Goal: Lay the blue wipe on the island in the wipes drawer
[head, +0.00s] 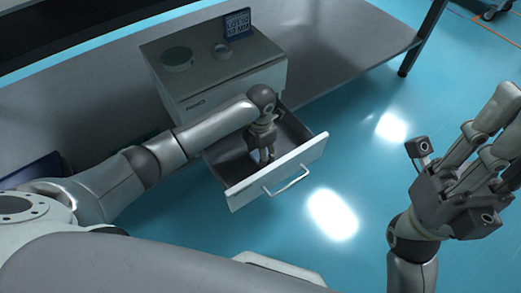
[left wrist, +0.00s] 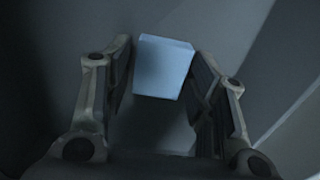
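The wipes drawer (head: 235,194) is pulled out from a grey cabinet, with a white front and a bar handle. My left gripper (head: 265,158) points down inside it. In the left wrist view, the blue wipe (left wrist: 163,68), a pale blue block, sits between the fingertips of my left gripper (left wrist: 163,75). The fingers meet it on both sides, so the gripper looks shut on it. The wipe is hidden in the head view, and I cannot tell whether it touches the drawer floor. My right gripper (head: 470,150) is open and empty, raised at the right, away from the drawer.
The cabinet (head: 200,101) stands on a grey tabletop or shelf (head: 345,45). On its top are a round green-grey disc (head: 177,58), a small ring (head: 222,50) and a blue sign (head: 238,23). The blue floor (head: 350,140) right of the drawer is clear.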

